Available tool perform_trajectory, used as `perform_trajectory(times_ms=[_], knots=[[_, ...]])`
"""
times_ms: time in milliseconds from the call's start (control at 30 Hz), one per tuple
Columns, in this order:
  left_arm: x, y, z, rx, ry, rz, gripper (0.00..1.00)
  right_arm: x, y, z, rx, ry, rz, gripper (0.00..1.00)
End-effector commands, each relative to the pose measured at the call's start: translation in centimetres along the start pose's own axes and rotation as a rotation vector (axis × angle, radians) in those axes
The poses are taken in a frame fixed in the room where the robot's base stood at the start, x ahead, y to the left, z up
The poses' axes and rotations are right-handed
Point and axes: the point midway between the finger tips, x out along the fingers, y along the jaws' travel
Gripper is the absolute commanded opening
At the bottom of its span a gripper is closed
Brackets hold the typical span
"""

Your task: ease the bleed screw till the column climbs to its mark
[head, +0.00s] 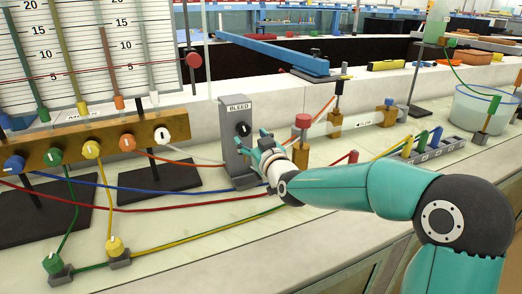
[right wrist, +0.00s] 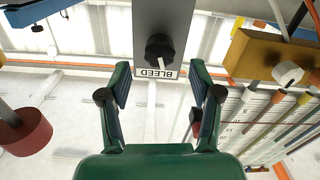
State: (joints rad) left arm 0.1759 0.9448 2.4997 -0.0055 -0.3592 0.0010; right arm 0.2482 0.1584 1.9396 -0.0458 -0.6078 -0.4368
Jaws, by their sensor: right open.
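The bleed screw (head: 243,129) is a black knob on the front of an upright grey block (head: 234,165) labelled BLEED. In the right wrist view the black knob (right wrist: 159,47) shows with a pale pointer line, and the label is upside down. My right gripper (right wrist: 163,88) is open and empty, its fingers either side of the line towards the knob but short of it. In the head view my right gripper (head: 254,145) is close in front of the block. Coloured columns stand on a scale board (head: 75,60). A red disc (head: 194,60) with a thin red line crosses the board. My left gripper is not in view.
A wooden manifold (head: 75,146) with coloured knobs stands at left. Red, blue, green and yellow tubes run across the bench. A red-capped post (head: 302,122) stands just right of my gripper. The front bench (head: 200,240) is mostly clear.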

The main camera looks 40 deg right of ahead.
Motion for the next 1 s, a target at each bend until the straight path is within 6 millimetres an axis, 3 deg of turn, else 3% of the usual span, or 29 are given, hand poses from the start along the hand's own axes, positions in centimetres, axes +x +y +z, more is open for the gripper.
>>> perform_trajectory(times_ms=[200,400,1000], knots=[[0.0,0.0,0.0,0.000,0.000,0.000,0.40,-4.3,0.0,0.0,0.000,0.000,0.000,0.64],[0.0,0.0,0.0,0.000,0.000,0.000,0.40,-6.3,0.0,0.1,0.000,-0.001,0.000,0.64],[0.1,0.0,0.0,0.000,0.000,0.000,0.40,-6.6,-0.1,0.1,0.000,-0.001,-0.001,0.64]])
